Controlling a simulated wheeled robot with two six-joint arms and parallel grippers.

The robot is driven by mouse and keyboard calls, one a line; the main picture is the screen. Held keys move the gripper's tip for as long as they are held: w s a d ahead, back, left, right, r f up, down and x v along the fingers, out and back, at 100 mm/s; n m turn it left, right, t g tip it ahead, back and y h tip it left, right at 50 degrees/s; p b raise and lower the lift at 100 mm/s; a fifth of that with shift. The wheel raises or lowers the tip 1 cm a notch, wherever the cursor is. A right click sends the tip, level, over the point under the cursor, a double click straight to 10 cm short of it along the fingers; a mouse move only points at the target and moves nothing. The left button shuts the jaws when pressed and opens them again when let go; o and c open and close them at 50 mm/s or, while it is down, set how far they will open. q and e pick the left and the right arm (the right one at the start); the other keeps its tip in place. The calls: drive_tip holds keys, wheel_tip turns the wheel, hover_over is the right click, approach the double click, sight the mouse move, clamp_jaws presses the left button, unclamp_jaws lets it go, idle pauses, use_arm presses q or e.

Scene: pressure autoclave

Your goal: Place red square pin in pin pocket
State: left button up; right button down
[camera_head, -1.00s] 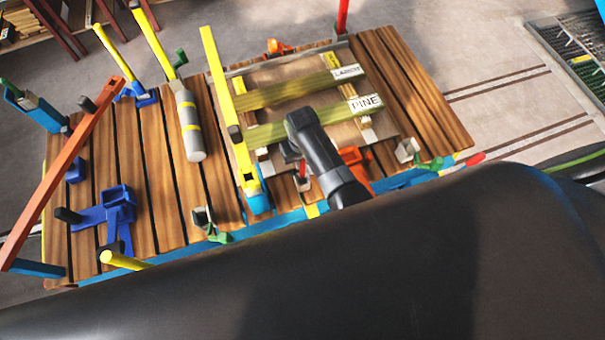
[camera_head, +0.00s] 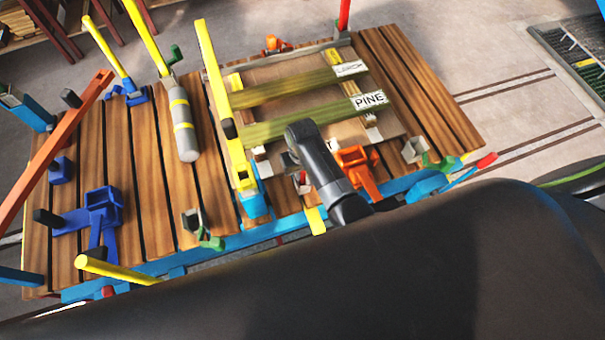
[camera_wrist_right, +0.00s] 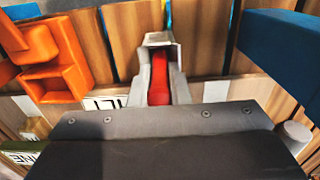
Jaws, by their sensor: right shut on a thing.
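My right gripper (camera_wrist_right: 159,88) is shut on the red square pin (camera_wrist_right: 158,88) in the right wrist view. The pin sits between the two grey fingers. A light grey, box-like pocket (camera_wrist_right: 159,37) is directly beyond the fingertips; I cannot tell whether the pin has entered it. In the head view, my right gripper (camera_head: 303,179) points down by the near edge of the slatted table (camera_head: 150,190), left of an orange bracket (camera_head: 357,167). A little red and pale grey shows there, partly hidden by my dark wrist. My left gripper is not in view.
Boards with labels, one marked PINE (camera_head: 369,100), lie behind my wrist. A blue bracket (camera_head: 102,207) is farther left. Another grey pocket (camera_head: 413,149) is at right.

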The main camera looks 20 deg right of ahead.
drive_tip(key=shift+f, duration=0.15)
drive_tip(key=c, duration=1.4)
unclamp_jaws()
drive_tip(key=shift+o, duration=0.2)
